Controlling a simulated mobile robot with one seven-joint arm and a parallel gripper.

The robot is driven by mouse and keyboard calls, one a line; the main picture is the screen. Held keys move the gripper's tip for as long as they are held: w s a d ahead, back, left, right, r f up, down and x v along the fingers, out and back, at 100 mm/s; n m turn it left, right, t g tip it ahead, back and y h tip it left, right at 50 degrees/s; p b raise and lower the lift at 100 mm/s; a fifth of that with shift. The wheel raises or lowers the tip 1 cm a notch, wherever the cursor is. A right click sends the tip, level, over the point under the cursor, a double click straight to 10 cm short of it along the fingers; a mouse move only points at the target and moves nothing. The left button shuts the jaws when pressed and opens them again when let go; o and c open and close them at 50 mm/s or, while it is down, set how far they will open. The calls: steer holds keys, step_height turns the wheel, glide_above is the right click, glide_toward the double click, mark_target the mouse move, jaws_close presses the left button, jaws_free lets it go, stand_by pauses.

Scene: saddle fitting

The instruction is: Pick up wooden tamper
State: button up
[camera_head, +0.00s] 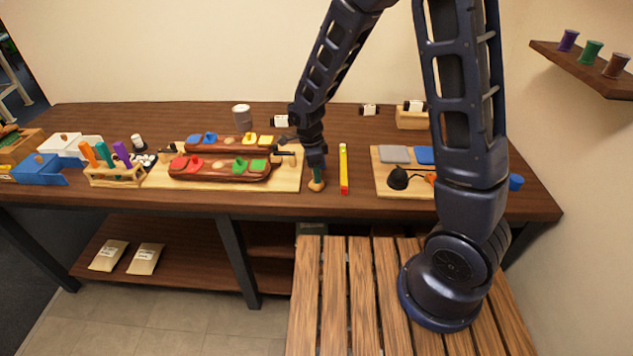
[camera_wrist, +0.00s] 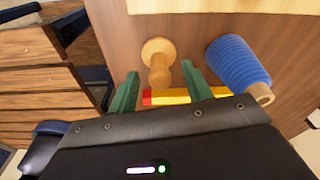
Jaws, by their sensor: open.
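The wooden tamper (camera_head: 316,184) stands on the table near its front edge, just left of the red-and-yellow stick. In the wrist view the tamper (camera_wrist: 158,58) shows as a light wooden piece with a round head and a narrower neck. My gripper (camera_head: 317,167) points down directly over the tamper in the head view. In the wrist view my gripper (camera_wrist: 160,88) is open, with its two green fingers spread to either side of the tamper's lower end. Nothing is visibly held. Whether a finger touches the tamper cannot be told.
The red-and-yellow stick (camera_head: 343,168) lies close to the right. A board (camera_head: 290,182) with red-brown holders is on the left; another board (camera_head: 385,187) with a black item is on the right. A blue ribbed cylinder (camera_wrist: 238,62) is beside the right finger in the wrist view.

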steer(key=shift+d+f, duration=0.15)
steer(key=shift+f, duration=0.95)
steer(key=shift+c, duration=0.4)
jaws_close()
